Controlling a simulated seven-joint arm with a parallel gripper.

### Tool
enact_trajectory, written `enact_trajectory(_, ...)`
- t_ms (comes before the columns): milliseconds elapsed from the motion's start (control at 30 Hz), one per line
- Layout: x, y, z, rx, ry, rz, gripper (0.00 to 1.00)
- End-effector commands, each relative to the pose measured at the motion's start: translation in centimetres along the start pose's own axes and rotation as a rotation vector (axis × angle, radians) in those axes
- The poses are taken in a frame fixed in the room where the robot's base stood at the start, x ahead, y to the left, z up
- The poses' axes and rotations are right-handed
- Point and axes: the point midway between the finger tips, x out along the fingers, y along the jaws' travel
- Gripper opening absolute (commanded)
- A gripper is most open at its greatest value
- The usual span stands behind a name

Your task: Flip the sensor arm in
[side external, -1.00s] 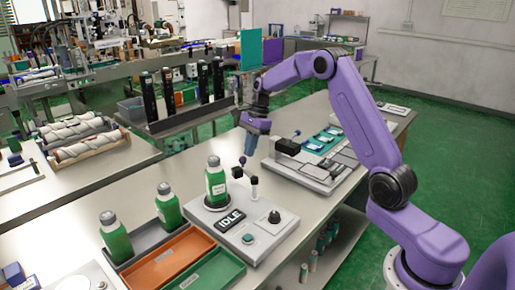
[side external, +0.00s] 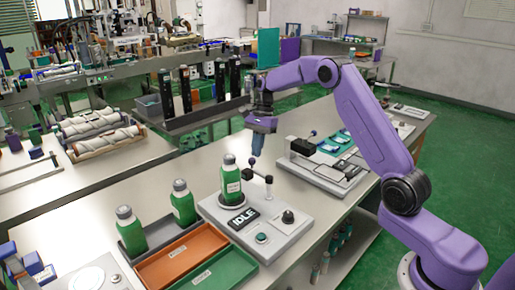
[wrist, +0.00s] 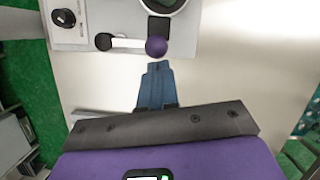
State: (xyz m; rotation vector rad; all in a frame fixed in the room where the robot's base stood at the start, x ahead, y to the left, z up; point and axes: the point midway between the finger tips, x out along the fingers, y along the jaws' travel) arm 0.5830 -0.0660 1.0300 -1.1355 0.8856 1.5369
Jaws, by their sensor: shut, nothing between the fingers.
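The sensor arm is a thin bar with a dark purple ball (side external: 252,161) at its end, on a short post (side external: 268,188) of the grey applicator station (side external: 215,208). In the wrist view, the white bar (wrist: 128,43) runs from a dark pivot (wrist: 103,41) right to the purple ball (wrist: 156,46). My gripper (wrist: 157,66) is shut and empty, its blue fingertips close beside the ball; I cannot tell whether they touch. The gripper (side external: 256,153) points down behind the ball in the side view. A green bottle (side external: 230,182) stands upright on the station. The display (side external: 243,219) reads IDLE.
Orange (side external: 190,252) and green (side external: 228,276) trays lie in front of the station. Two more green bottles (side external: 183,205) (side external: 131,232) stand at left. Another grey device (side external: 320,172) lies at right. Bare steel tabletop (side external: 205,160) lies behind the station.

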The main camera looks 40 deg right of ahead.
Motion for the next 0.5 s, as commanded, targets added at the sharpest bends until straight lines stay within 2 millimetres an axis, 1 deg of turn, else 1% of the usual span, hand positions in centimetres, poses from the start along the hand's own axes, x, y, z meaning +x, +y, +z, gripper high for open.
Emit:
enact_trajectory(33, 0.2, -0.1, 0.3, -0.004, -0.004, 0.003, 0.0)
enact_trajectory(267, 0.1, -0.1, 0.2, -0.003, -0.005, 0.003, 0.0)
enact_trajectory(367, -0.2, -0.1, -0.5, -0.002, -0.003, 0.001, 0.0)
enact_trajectory(500, -1.3, 0.1, -2.5, 0.002, -0.001, -0.002, 0.0)
